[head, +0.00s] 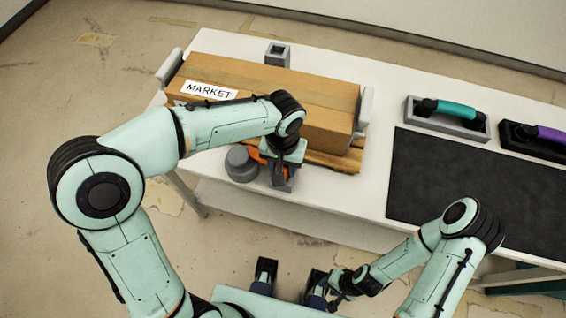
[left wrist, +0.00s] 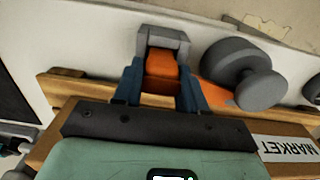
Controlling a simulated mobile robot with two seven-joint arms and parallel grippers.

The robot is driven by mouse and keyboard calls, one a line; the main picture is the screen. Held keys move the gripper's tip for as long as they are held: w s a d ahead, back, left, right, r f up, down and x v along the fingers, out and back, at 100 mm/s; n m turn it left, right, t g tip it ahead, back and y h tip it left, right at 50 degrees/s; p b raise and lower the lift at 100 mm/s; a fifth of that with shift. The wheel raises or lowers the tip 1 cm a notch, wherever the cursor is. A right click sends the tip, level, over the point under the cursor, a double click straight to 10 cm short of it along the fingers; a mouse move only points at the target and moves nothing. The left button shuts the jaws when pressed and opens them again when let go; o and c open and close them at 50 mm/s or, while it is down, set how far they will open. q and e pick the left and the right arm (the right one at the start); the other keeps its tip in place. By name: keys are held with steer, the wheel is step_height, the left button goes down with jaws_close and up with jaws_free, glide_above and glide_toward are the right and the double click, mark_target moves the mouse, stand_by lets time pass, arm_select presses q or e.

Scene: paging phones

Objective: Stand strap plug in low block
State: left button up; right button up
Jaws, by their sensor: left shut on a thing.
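My left gripper (head: 279,172) is low at the table's front edge, in front of the carton. In the left wrist view its two blue fingers (left wrist: 163,88) are shut on the orange strap plug (left wrist: 161,68). The plug's far end is at the mouth of a small grey block (left wrist: 164,38); how deep it sits is hidden. An orange strap (left wrist: 215,97) shows beside a grey round spool (left wrist: 245,75), which also stands left of the gripper in the head view (head: 240,164).
A carton marked MARKET (head: 275,92) lies on a wooden pallet (head: 335,158) just behind the left gripper. Another grey block (head: 278,54) stands at the back edge. Teal (head: 455,110) and purple (head: 550,133) handsets rest in cradles at right, behind a clear black mat (head: 470,185).

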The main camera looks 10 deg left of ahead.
arm_select(q)
steer(key=shift+f+b, duration=0.5)
steer(key=shift+f, duration=0.15)
arm_select(e)
steer(key=shift+s+f, duration=0.1)
steer(key=shift+f, duration=0.35)
arm_select(q)
steer(key=o, duration=0.8)
step_height(320, 180, up, 6)
steer(key=p, duration=0.4)
steer(key=shift+r+p, duration=1.9)
steer(key=shift+r, duration=0.7)
arm_select(e)
steer(key=w+r, duration=0.3)
steer(key=r, duration=0.5)
steer(key=shift+w+r, duration=0.25)
